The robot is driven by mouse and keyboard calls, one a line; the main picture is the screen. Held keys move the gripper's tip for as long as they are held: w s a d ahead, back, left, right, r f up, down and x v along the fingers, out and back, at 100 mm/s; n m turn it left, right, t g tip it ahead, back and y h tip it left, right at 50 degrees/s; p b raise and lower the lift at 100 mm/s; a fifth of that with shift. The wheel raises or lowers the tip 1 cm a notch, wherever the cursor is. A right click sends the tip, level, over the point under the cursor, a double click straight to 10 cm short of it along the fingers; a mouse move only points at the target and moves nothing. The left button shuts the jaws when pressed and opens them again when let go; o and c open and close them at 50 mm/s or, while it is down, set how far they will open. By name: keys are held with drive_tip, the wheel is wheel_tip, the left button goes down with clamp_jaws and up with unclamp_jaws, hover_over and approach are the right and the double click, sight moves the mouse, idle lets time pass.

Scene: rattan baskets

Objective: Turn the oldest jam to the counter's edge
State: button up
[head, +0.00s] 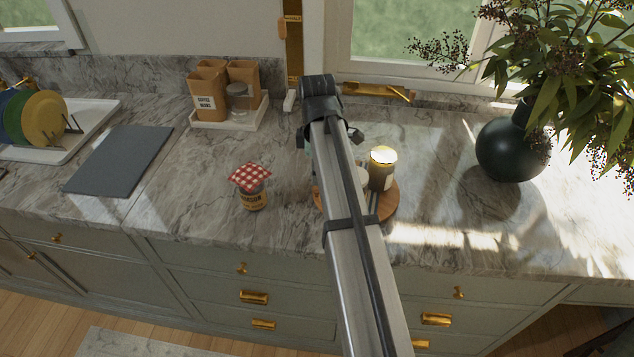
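A round wooden turntable (387,212) sits on the marble counter, partly hidden behind my arm. On it stands a dark amber jar (381,177) with a bright yellowish lid and a pale label. A second pale item (363,177) beside it is mostly covered by my arm. A jam jar (254,198) with a red-and-white checked cloth lid and a yellowish label stands on the counter left of the turntable. My arm reaches up across the turntable. Dark parts near its far end (328,132) show, but the fingers are hidden. No dates are readable on the jars.
A dark round vase (507,150) with leafy branches stands right. A grey board (120,160) and a dish rack with plates (43,118) are left. The counter's front right is clear.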

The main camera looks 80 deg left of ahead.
drive_tip(key=shift+r, duration=2.6)
drive_tip(key=shift+w, duration=0.1)
